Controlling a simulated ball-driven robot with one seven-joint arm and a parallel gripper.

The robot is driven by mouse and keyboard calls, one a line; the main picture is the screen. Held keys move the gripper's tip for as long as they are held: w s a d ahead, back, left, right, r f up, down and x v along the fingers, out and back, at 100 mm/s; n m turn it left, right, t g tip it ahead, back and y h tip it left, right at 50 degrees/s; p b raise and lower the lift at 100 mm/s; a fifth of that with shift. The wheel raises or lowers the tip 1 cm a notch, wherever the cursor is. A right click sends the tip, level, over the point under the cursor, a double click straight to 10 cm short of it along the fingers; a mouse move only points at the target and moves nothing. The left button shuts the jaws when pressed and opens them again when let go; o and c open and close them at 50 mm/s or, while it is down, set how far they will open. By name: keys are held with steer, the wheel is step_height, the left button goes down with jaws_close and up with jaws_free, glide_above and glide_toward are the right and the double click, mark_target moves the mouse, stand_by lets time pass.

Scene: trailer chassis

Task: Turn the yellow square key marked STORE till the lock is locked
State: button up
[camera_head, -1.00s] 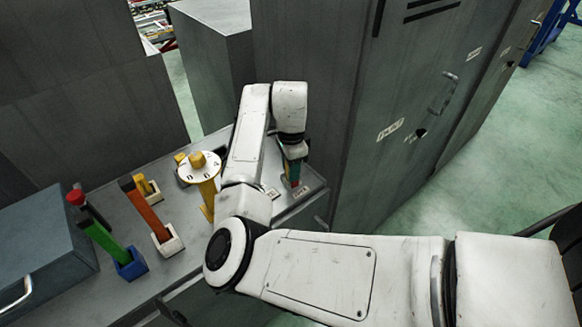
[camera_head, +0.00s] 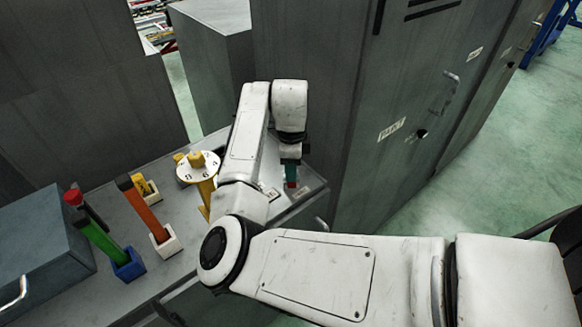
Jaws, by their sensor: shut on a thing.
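My gripper (camera_head: 291,167) points down over the right end of the grey cabinet top, beneath the white wrist. Its dark teal fingers show only partly, with a small red patch below them. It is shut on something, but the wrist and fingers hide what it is. I cannot make out a yellow square key or the word STORE. Small white labels (camera_head: 272,194) lie on the top beside the gripper, too small to read. No lock can be told clearly under the gripper.
A yellow post with a numbered white disc (camera_head: 185,174) stands left of my arm. Farther left are an orange bar (camera_head: 146,209) in a white holder, a green bar (camera_head: 104,241) in a blue holder and a red knob (camera_head: 73,196). A tall grey locker (camera_head: 400,70) stands close on the right.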

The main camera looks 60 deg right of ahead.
steer(key=shift+m, duration=1.1)
steer(key=o, duration=1.2)
steer(key=shift+c, duration=0.2)
steer(key=shift+r, duration=0.1)
step_height(320, 180, up, 12)
steer(key=shift+f, duration=0.1)
